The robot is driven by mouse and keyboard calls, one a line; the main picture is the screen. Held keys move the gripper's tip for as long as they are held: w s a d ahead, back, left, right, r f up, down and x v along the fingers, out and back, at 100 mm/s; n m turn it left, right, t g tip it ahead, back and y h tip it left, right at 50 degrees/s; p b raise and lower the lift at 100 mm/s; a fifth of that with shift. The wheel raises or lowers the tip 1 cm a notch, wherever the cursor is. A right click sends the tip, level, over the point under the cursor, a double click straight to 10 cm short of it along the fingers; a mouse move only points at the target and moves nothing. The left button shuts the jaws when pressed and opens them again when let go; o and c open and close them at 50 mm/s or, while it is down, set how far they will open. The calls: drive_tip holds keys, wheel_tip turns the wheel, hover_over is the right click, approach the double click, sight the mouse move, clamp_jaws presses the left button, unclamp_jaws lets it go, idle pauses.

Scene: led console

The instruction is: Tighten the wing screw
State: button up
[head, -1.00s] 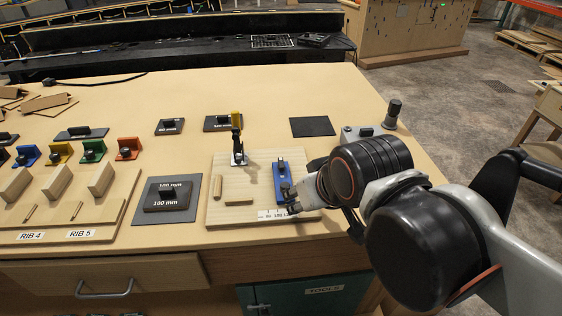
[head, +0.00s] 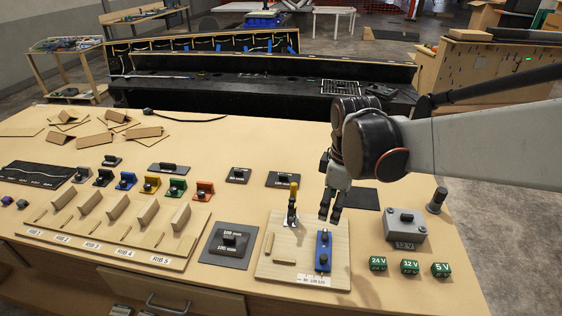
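A wooden board (head: 277,277) lies near the front of the table. On its right part is a blue block (head: 318,250) with small dark parts on top. One dark part (head: 325,237) near its far end may be the wing screw, but it is too small to tell. My gripper (head: 330,212) points down, a little above and behind the blue block. Its two dark fingers are apart with a gap and nothing between them. A toggle clamp with a yellow handle (head: 294,192) stands upright on the board, left of my gripper.
A grey box (head: 405,225) marked 12 V and green blocks marked 24 V (head: 378,264), 12 V (head: 410,267) and 5 V (head: 441,270) stand to the right. A grey plate (head: 214,254) and a rib board (head: 95,242) lie to the left.

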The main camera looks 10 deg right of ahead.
sight(325, 233)
drive_tip(key=f+n, duration=0.1)
drive_tip(key=f, duration=0.3)
drive_tip(key=w+f+n+g, duration=0.1)
drive_tip(key=f, duration=0.3)
drive_tip(key=w+f+n, duration=0.1)
drive_tip(key=f, duration=0.4)
drive_tip(key=shift+w, duration=0.2)
drive_tip(key=shift+c, duration=0.3)
drive_tip(key=c, duration=1)
